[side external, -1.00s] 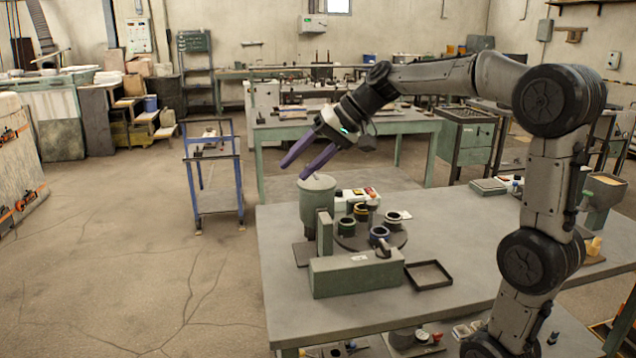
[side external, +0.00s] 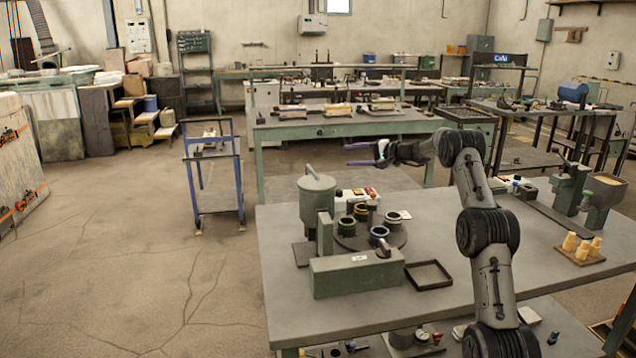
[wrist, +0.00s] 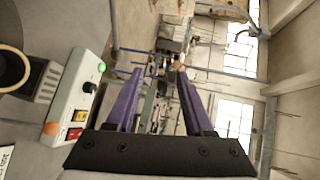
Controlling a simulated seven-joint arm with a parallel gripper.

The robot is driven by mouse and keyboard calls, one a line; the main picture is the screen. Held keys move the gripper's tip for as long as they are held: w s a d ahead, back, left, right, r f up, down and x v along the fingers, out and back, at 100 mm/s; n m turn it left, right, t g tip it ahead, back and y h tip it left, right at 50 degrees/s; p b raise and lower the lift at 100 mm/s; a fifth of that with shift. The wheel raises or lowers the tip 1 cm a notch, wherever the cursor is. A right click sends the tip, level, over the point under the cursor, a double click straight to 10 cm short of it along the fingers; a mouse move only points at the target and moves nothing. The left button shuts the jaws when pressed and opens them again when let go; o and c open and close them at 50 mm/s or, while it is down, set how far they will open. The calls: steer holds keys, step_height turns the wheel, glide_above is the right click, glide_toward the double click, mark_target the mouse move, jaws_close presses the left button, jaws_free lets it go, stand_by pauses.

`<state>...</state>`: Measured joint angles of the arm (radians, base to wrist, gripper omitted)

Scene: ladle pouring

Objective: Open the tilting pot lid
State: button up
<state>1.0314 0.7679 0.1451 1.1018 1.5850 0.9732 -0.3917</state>
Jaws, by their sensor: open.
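The green-grey tilting pot (side external: 318,207) stands at the left of the table in the side view. Its lid (side external: 317,183), with a small upright knob on top, lies over the pot's mouth and looks shut. My gripper (side external: 348,155) is to the right of the lid and higher in the picture, clear of it. Its purple fingers point left. In the wrist view my gripper (wrist: 158,78) has its fingers apart with nothing held between them. The pot does not show clearly in the wrist view.
A round plate with several dark ring-topped cups (side external: 361,212) stands right of the pot. A long green block (side external: 355,275) and a black tray (side external: 428,274) lie in front. A control box (wrist: 80,100) with a green light is left of my fingers in the wrist view.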

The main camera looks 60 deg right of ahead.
step_height(320, 180, down, 9)
steer(key=x, duration=1.3)
steer(key=shift+w, duration=0.35)
jaws_close()
